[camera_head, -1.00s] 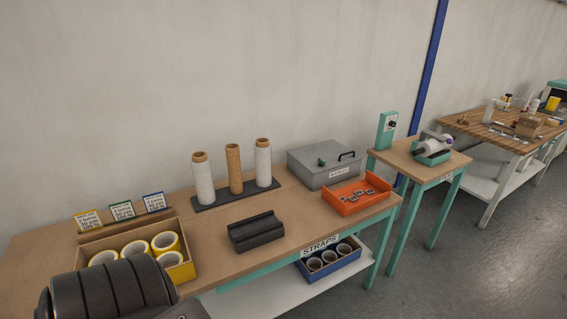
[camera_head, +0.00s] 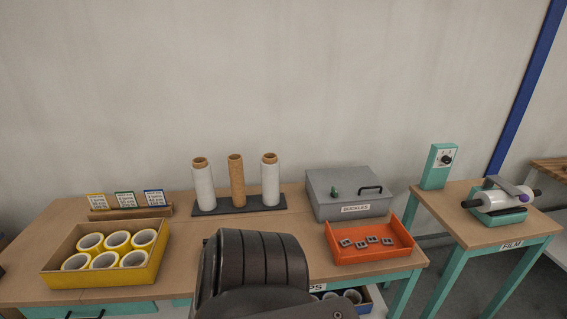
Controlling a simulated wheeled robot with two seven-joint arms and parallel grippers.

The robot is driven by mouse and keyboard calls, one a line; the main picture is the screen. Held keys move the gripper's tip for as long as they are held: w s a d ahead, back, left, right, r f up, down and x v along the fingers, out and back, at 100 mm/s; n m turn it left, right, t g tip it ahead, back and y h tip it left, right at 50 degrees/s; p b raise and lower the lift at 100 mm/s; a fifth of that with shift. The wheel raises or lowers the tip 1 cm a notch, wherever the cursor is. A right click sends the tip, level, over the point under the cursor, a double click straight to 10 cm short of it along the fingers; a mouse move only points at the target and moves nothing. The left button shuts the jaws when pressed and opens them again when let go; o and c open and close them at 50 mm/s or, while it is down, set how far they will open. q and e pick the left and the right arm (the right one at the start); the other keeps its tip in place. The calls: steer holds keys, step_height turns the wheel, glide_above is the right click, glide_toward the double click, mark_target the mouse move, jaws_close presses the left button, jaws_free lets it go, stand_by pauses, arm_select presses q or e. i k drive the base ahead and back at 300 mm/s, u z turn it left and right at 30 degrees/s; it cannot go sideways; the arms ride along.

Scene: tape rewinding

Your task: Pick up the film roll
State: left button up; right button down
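Two white film rolls with brown cores, a left one (camera_head: 203,184) and a right one (camera_head: 270,180), stand upright on a dark base (camera_head: 238,206) at the back of the table. A bare brown tube (camera_head: 236,182) stands between them. Another white roll (camera_head: 493,201) lies sideways with dark ends in a teal machine (camera_head: 497,215) on the small right table, which is labelled FILM. Neither of my grippers shows. A dark ribbed shape in the foreground hides the table's front middle, where the black cradle stood in the earlier view.
A yellow-sided box (camera_head: 64,281) of tape rolls is at left, with small label cards (camera_head: 124,199) behind. A grey BUCKLES box (camera_head: 349,195) and an orange tray (camera_head: 368,254) of buckles are at right. A teal control box (camera_head: 438,166) stands on the small table (camera_head: 455,220). A gap separates the tables.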

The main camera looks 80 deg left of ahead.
mark_target(271, 164)
steer(key=u, duration=0.4)
steer(key=i, duration=0.8)
steer(key=u, duration=0.75)
